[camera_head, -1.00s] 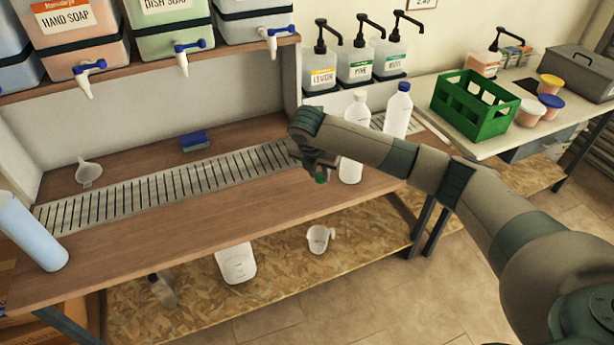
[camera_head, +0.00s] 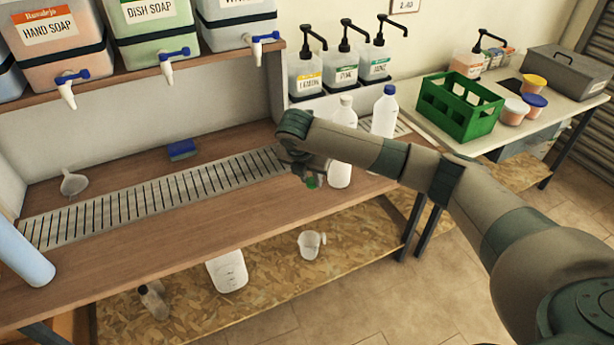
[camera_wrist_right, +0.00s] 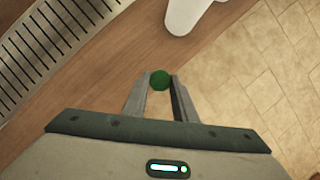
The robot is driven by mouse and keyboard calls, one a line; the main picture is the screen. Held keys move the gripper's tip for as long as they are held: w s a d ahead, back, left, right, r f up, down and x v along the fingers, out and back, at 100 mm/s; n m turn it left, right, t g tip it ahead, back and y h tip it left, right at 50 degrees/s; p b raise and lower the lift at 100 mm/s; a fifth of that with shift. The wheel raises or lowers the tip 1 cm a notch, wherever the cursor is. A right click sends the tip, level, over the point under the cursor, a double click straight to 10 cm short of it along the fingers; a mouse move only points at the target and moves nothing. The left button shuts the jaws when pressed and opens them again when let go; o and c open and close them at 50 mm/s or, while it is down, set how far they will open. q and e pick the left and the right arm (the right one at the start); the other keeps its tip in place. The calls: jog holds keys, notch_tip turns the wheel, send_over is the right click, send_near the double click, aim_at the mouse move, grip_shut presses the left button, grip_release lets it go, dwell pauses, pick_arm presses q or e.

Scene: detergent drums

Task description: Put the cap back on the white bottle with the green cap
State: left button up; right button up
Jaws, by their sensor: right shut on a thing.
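My right gripper (camera_head: 311,181) is shut on the green cap (camera_head: 312,183) and holds it just left of a white bottle. In the right wrist view the green cap (camera_wrist_right: 160,80) sits between the fingertips of my right gripper (camera_wrist_right: 159,82). The white bottle (camera_head: 340,174) stands on the wooden bench near its right end; my forearm hides its middle. Its top shows above my arm and looks white. Part of a white bottle (camera_wrist_right: 188,14) shows at the top of the right wrist view. My left gripper is not in view.
A white bottle with a blue cap (camera_head: 384,112) stands just right and behind. A metal drain grate (camera_head: 150,197) runs along the bench (camera_head: 150,245). A funnel (camera_head: 73,182), a blue sponge (camera_head: 181,150) and a blue roll (camera_head: 22,258) are at the left. Pump bottles (camera_head: 343,72) stand behind.

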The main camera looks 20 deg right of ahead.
jog(key=s+a+r+m+g+y, duration=0.1)
jog(key=s+a+r+m+g, duration=0.1)
jog(key=s+m, duration=0.5)
jog(key=s+a+r+m+g+y, duration=0.1)
jog(key=s+a+r+m+g, duration=0.2)
jog(key=s+m, duration=0.5)
jog(key=s+a+r+m+g+y, duration=0.1)
jog(key=s+a+r+m, duration=0.3)
jog(key=s+m, duration=0.4)
jog(key=r+m+g, duration=0.1)
jog(key=m, duration=0.2)
jog(key=shift+s+a+m+g, duration=0.2)
jog(key=shift+s+m+g, duration=0.05)
jog(key=shift+m+g, duration=0.05)
jog(key=shift+r, duration=0.1)
jog(key=shift+w, duration=0.1)
